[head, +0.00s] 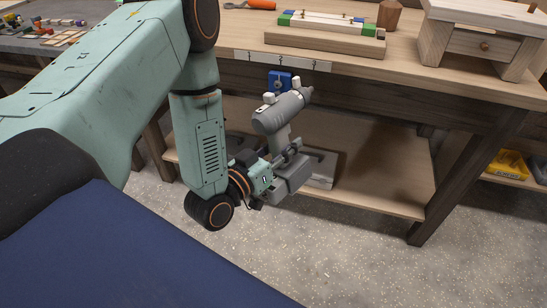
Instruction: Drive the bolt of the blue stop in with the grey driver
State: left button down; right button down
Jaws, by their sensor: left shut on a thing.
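The grey driver (278,114) is held in my left gripper (286,157), which is shut around its handle. The driver's body is above the gripper and its block-shaped base is below. Its nose points up and to the right, toward the bench front. The blue stop (273,79) is on the bench's front face, just under the numbered strip, near the 2. A small grey round spot on the stop looks like its bolt (279,84). The nose appears right of and slightly below the stop. I cannot tell whether they touch. My right gripper is not in view.
The wooden workbench (390,75) carries a wooden jig with green, white and blue parts (325,38), a small drawer stand (475,45) and an orange-handled tool (262,4). A lower shelf (370,185) lies behind the driver. A yellow bin (508,163) sits at right.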

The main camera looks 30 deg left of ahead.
pick_arm(q)
jog(key=w+a+f+n+y+b, duration=0.5)
jog(key=a+f+n+y+b, duration=0.2)
jog(key=f+n+b, duration=0.1)
jog(key=shift+w+f, duration=0.25)
jog(key=shift+w, duration=0.1)
jog(key=shift+b+x, duration=0.5)
jog(key=shift+x, duration=2.3)
jog(key=shift+w+a, duration=0.15)
jog(key=shift+w, duration=0.15)
jog(key=shift+w, duration=0.25)
jog(key=shift+b+x, duration=0.45)
jog(key=shift+x, duration=0.6)
dwell(0.4)
